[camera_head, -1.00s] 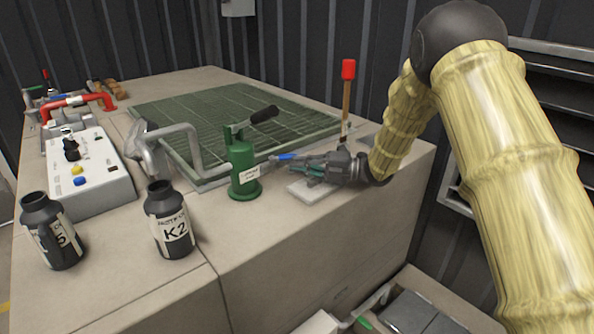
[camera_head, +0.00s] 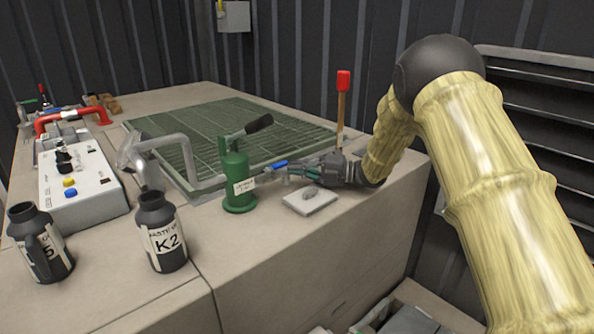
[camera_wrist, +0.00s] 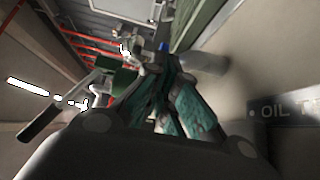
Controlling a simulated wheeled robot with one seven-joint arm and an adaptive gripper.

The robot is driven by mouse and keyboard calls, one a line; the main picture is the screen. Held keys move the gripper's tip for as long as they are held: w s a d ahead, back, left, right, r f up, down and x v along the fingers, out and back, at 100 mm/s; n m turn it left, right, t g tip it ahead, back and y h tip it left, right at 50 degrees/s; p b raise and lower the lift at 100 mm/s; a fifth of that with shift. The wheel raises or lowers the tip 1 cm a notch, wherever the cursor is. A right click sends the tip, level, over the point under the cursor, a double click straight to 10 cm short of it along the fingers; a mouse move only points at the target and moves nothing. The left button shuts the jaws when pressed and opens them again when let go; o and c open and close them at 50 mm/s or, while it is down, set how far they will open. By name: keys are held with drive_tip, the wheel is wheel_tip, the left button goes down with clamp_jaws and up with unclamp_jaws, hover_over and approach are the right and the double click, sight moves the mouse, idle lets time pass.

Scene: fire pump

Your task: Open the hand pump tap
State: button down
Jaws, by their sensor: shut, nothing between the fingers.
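The green hand pump (camera_head: 237,183) stands upright on the beige bench top, with a black-gripped lever (camera_head: 258,125) at its top. Its tap has a small blue handle (camera_head: 280,164) on the pump's right side. My gripper (camera_head: 284,173) reaches in from the right, fingers pointing at the pump, close beside the blue handle. Whether they touch it cannot be told. In the wrist view, the teal fingers of my gripper (camera_wrist: 165,85) are together with nothing held between them. A small blue patch (camera_wrist: 163,47) shows just beyond the tips. The tap body is partly hidden by the fingers.
A pale plate (camera_head: 311,203) lies below my gripper. A red-topped wooden-handled rod (camera_head: 342,105) stands behind it. A grey bent pipe (camera_head: 178,145) and green grating (camera_head: 195,130) are behind the pump. A black K2 bottle (camera_head: 161,235) stands front left, near a control box (camera_head: 85,185).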

idle(0.5)
drive_tip(key=d, duration=0.4)
drive_tip(key=s+d, duration=0.1)
drive_tip(key=d, duration=0.3)
drive_tip(key=s+d, duration=0.1)
drive_tip(key=d, duration=0.2)
drive_tip(key=shift+d, duration=0.4)
